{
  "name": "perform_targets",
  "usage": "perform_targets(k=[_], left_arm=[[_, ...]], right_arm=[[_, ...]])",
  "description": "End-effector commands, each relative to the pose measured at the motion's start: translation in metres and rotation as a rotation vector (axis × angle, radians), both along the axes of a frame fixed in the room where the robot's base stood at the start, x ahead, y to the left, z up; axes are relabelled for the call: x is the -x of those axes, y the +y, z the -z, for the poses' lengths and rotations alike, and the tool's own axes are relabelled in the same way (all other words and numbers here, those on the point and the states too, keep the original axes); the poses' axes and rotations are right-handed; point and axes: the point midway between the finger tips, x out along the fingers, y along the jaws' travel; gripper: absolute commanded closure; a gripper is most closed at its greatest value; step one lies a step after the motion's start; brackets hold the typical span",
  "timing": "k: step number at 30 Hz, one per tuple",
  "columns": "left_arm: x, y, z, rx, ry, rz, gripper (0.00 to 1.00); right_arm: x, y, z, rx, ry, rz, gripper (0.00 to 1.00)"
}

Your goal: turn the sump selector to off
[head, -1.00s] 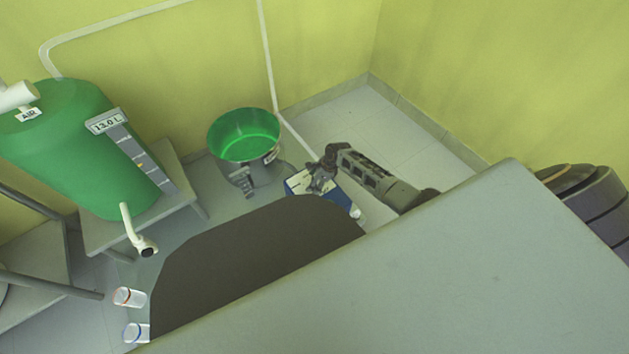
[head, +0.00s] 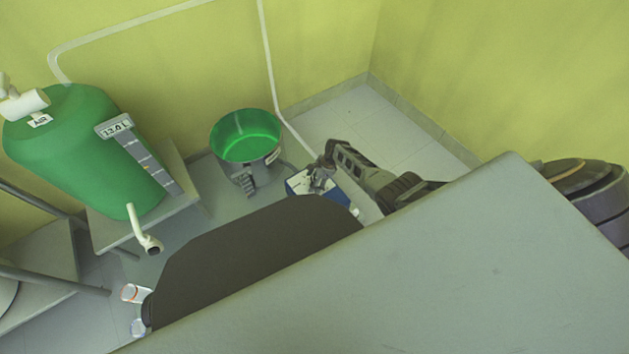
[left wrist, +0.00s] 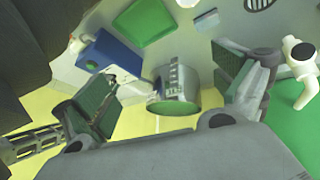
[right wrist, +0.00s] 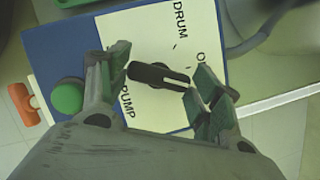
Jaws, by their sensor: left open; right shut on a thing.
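The sump selector is a black knob (right wrist: 157,74) with a white line, on a white panel (right wrist: 140,35) of a blue box (right wrist: 48,45). DRUM, a partly hidden label starting with O, and PUMP are printed around it. The line points right, just below the O label. My right gripper (right wrist: 161,80) is shut on the knob, a finger at each end. In the head view the right gripper (head: 322,174) is over the blue box (head: 298,187). My left gripper (left wrist: 170,98) is open and empty in the left wrist view, with the blue box (left wrist: 108,54) beyond it.
A green round tub (head: 246,137) stands beside the blue box. A large green AIR vessel (head: 75,150) with a litre display stands on a bench at left. A green button (right wrist: 68,97) and orange part (right wrist: 30,104) are near the panel. A grey surface (head: 430,270) fills the foreground.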

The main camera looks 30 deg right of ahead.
Motion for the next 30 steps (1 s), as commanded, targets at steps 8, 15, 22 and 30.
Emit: perform_targets(k=[8, 15, 22, 30], left_arm=[[-0.002, -0.001, 0.009, 0.012, -0.014, -0.006, 0.04], [0.002, -0.005, 0.031, 0.039, -0.032, -0.019, 0.04], [0.0, -0.008, 0.048, 0.068, -0.062, -0.038, 0.04], [-0.001, -0.01, 0.055, 0.083, -0.079, -0.044, 0.04]], right_arm=[[-0.001, 0.001, 0.001, -0.002, 0.0, -0.108, 0.6], [-0.002, 0.0, 0.002, -0.001, 0.001, -0.247, 0.6], [-0.003, 0.0, 0.001, -0.001, 0.0, -0.388, 0.6], [-0.002, 0.001, 0.001, -0.001, 0.0, -0.483, 0.6]])
